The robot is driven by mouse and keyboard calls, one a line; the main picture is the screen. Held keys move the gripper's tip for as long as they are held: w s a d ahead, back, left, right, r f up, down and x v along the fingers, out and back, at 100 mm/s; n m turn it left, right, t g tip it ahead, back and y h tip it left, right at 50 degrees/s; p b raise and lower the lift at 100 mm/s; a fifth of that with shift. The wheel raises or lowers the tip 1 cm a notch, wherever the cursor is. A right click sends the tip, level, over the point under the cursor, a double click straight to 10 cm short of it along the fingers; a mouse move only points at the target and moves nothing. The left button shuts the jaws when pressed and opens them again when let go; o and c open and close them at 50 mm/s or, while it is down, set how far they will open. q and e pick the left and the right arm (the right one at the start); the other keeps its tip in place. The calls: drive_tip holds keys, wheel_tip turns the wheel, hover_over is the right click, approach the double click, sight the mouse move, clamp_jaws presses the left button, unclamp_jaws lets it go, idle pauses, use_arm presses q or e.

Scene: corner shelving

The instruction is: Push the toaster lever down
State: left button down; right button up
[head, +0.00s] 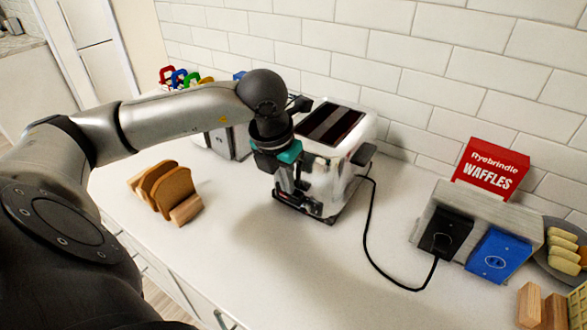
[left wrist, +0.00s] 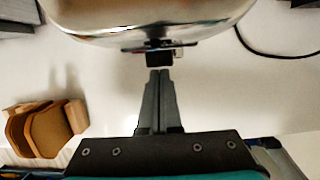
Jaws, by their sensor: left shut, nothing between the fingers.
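The chrome toaster (head: 342,182) stands on the counter near the tiled wall, with its dark slots on top. It also fills the top of the left wrist view (left wrist: 150,14). Its black lever (left wrist: 160,57) shows on the near face there. My left gripper (head: 296,192) is in front of that face, shut and empty. In the left wrist view its closed fingertips (left wrist: 160,73) point at the lever, right at or just short of it; I cannot tell if they touch. In the head view my gripper hides the lever. My right gripper is not in view.
Bread slices in a wooden holder (head: 184,212) stand left of the toaster. A black cord (head: 371,235) runs right to an outlet box (head: 436,215). A red waffle box (head: 489,168) and a plate of food (head: 560,262) are farther right. The counter front is clear.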

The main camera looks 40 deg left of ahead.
use_arm(q)
drive_tip(key=shift+s+d+r, duration=0.1)
drive_tip(key=shift+s+r, duration=0.05)
drive_tip(key=shift+s, duration=0.3)
drive_tip(key=shift+s+d+r, duration=0.1)
drive_tip(key=shift+s+r, duration=0.05)
drive_tip(key=shift+s, duration=0.3)
drive_tip(key=shift+a, duration=0.1)
drive_tip(key=p+v, duration=0.1)
drive_tip(key=v, duration=1.4)
drive_tip(key=shift+p, duration=0.35)
drive_tip(key=shift+s, duration=0.1)
